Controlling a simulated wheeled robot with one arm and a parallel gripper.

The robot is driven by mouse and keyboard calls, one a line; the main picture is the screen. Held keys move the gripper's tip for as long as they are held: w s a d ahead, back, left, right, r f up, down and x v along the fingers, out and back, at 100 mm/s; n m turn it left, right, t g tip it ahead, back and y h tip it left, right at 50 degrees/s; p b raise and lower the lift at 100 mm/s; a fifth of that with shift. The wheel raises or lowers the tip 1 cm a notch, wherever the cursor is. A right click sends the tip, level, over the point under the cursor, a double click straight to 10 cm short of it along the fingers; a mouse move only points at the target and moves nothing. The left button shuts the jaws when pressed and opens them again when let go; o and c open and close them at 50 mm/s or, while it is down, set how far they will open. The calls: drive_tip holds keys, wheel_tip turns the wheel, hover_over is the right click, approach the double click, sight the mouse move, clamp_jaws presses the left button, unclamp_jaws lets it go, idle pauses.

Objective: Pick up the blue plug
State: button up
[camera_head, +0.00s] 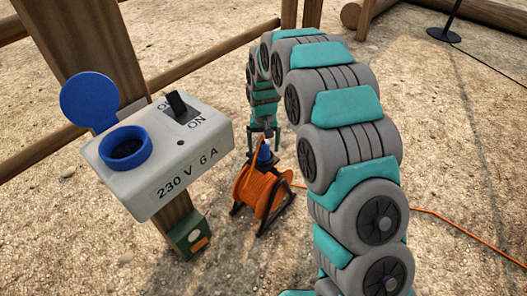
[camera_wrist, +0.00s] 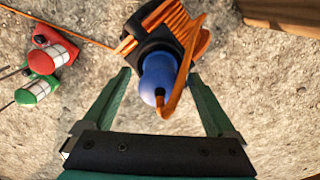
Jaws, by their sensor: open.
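The blue plug (camera_wrist: 158,72) sits on top of the orange cable reel, its orange cable curving beside it. In the head view it shows small (camera_head: 264,153) below the end of my arm. My gripper (camera_wrist: 160,76) is open, with one green finger on each side of the plug and visible gaps between. From the head view my gripper (camera_head: 264,139) hangs just above the plug, pointing down at the reel. How far the fingertips are from the plug in height is hard to tell.
The orange reel (camera_head: 262,190) stands on sandy ground. A grey socket box (camera_head: 165,150) with a blue socket and open lid is on a wooden post at left. Red (camera_wrist: 52,55) and green (camera_wrist: 36,91) lamp-like things lie left in the wrist view. Wooden rails (camera_head: 200,65) run behind.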

drive_tip(key=shift+r, duration=0.1)
clamp_jaws()
idle(0.6)
